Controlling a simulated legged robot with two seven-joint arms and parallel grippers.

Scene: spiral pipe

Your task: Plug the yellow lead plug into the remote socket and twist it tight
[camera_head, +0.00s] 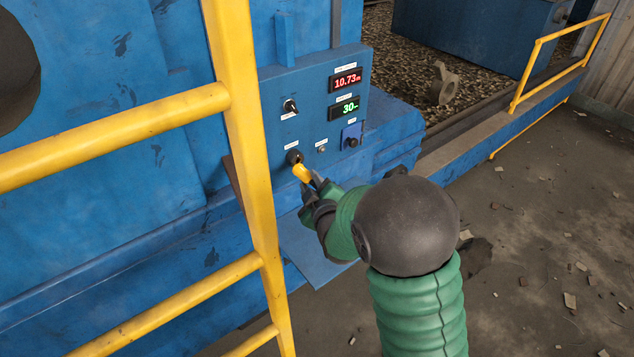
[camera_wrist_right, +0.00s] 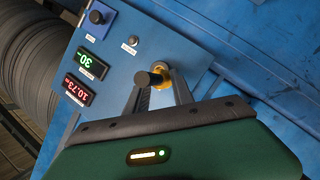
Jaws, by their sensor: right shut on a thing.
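The yellow lead plug (camera_head: 302,173) is held at the lower part of the blue control panel, right at the black remote socket (camera_head: 293,157). My right gripper (camera_head: 311,184) is shut on the plug, coming from the lower right. In the right wrist view the yellow plug (camera_wrist_right: 163,77) shows between the fingertips, with a dark round end (camera_wrist_right: 143,79) in front of it. The plug and socket look touching or nearly so; how deep the plug sits and how far it is turned cannot be told. My left gripper is not in view.
The blue panel (camera_head: 273,110) carries a red display (camera_head: 346,80), a green display (camera_head: 344,108), a toggle switch (camera_head: 290,106) and a dark knob (camera_head: 352,142). A yellow ladder-like railing (camera_head: 245,130) stands close left of the panel. Open floor (camera_head: 540,220) lies to the right.

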